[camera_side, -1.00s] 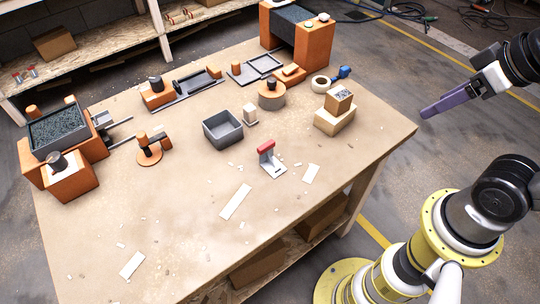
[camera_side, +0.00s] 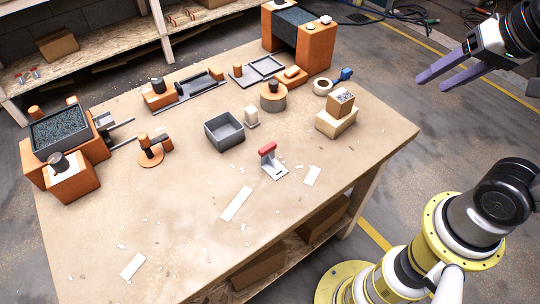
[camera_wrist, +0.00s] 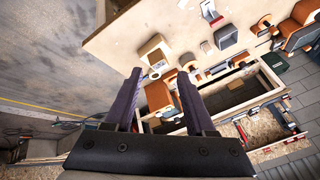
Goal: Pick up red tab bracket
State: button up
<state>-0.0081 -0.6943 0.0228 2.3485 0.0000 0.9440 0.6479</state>
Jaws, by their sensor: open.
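The red tab bracket (camera_side: 272,164) stands on the tabletop near its middle front. It has a grey metal base and an upright with a red tab on top. My gripper (camera_side: 433,81) is in the air beyond the table's right edge, high above the floor and well apart from the bracket. Its two purple fingers are spread, with nothing between them. In the wrist view my gripper (camera_wrist: 161,75) shows both fingers apart and empty.
The wooden table (camera_side: 185,215) bears a grey bin (camera_side: 224,131), stacked boxes (camera_side: 336,120) near its right edge, and a tape roll (camera_side: 322,87). Orange fixtures line the left and back. White paper strips (camera_side: 236,204) lie by the bracket. The front of the table is mostly clear.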

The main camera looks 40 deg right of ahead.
jog(key=w+a+r+m+g, duration=0.1)
jog(key=w+a+r+m, duration=0.2)
jog(key=w+m, duration=0.45)
jog(key=m+g, duration=0.3)
jog(key=g, duration=0.2)
send_over(268, 146)
notch_tip(268, 146, down, 18)
jog(key=f, duration=0.8)
jog(key=shift+w+a, duration=0.15)
jog(key=shift+a, duration=0.05)
jog(key=shift+s+d+f, duration=0.1)
jog(key=shift+f, duration=1.25)
jog(key=shift+s+d+f, duration=0.1)
jog(key=shift+f, duration=1.25)
grip_shut()
